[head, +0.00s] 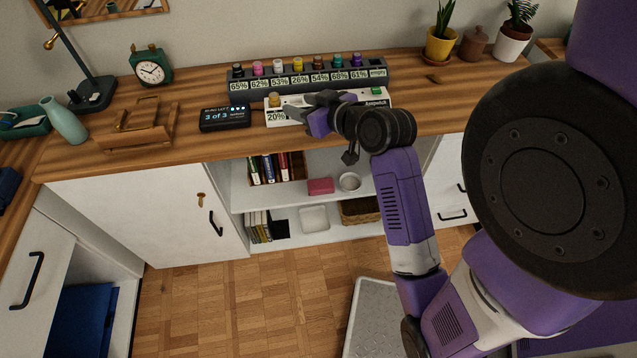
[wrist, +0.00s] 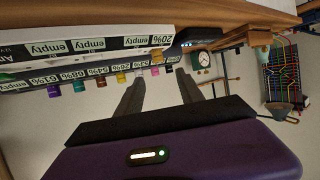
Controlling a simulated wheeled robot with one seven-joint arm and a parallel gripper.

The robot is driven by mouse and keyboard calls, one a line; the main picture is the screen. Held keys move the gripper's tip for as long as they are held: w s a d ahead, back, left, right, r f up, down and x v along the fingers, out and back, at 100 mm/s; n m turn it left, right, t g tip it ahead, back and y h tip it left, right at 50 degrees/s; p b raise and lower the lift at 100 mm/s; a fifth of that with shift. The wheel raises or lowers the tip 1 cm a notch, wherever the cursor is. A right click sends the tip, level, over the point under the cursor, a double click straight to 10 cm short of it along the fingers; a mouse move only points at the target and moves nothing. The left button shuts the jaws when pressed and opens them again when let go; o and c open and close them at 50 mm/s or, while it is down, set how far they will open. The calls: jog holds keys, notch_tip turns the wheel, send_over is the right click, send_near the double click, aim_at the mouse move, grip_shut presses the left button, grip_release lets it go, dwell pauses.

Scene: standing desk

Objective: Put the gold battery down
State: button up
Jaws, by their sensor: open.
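A gold-topped battery (head: 274,99) stands upright in the left slot of the white dock (head: 383,103), above a label reading 20%. My gripper (head: 290,109) is just to the right of it, over the dock, and hides the dock's middle. In the wrist view my gripper (wrist: 160,82) has its two fingers apart, with nothing visible held between them. Another battery with a yellow-gold top (head: 297,65) stands in the dark rack (head: 311,88) behind.
The rack holds several coloured batteries; its right end slot is labelled empty. A black display (head: 225,117) reading 3 of 3 stands left of the dock. A wooden stand (head: 140,125), green clock (head: 150,66) and lamp (head: 92,92) are further left. Desk right of the dock is mostly clear.

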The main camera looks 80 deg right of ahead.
jog(key=s+a+f+n+t+y, duration=0.1)
jog(key=a+f, duration=0.3)
jog(key=a, duration=0.7)
jog(key=s+a+f+n+t+y, duration=0.1)
jog(key=a+f+y, duration=0.15)
jog(key=a, duration=0.75)
jog(key=s+a+r+n+t+y, duration=0.1)
jog(key=s+a+r+n+y, duration=0.1)
jog(key=s+a, duration=0.3)
jog(key=s+a+r+n+y, duration=0.2)
jog(key=s+a, duration=0.4)
jog(key=a, duration=0.3)
jog(key=shift+a+n+t, duration=0.25)
jog(key=shift+n+t, duration=0.15)
jog(key=shift+n, duration=0.2)
jog(key=shift+r+y, duration=0.15)
jog(key=shift+y, duration=0.1)
jog(key=shift+r+p, duration=0.35)
jog(key=shift+p, duration=0.05)
